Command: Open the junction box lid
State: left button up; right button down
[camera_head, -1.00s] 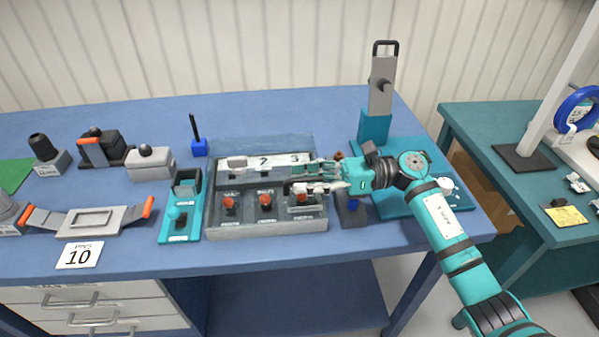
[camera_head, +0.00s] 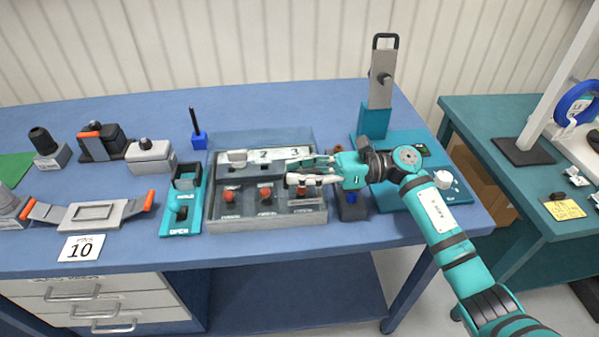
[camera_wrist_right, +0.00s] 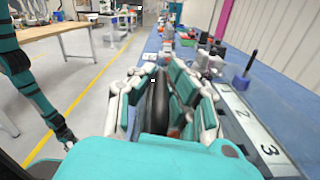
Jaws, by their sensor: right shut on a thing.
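The grey junction box (camera_head: 268,216) lies on the blue table with several red knobs in its front part. A grey lid-like panel (camera_head: 237,172) crosses its middle, in front of a white strip with printed digits (camera_head: 266,155). My right gripper (camera_head: 297,180) is over the right part of the box. In the right wrist view it is shut on a dark rounded piece (camera_wrist_right: 157,100), seemingly a handle; my fingers hide where it joins the box. In that view my left arm hangs at the left, with its small dark gripper (camera_wrist_right: 66,138) too unclear to read.
A teal block marked OPEN (camera_head: 181,213) stands just left of the box. A teal board with a tall grey post (camera_head: 381,80) stands to the right. A blue block with a black rod (camera_head: 198,136) is behind left.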

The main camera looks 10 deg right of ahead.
jog(key=shift+w+r, duration=0.25)
jog(key=shift+r, duration=0.2)
jog(key=w+r+m+b, duration=0.1)
jog(key=w+r+m, duration=0.6)
jog(key=w+r, duration=0.2)
jog(key=shift+w+r+b, duration=0.25)
jog(key=shift+r+b, duration=0.05)
jog(key=shift+b, duration=0.05)
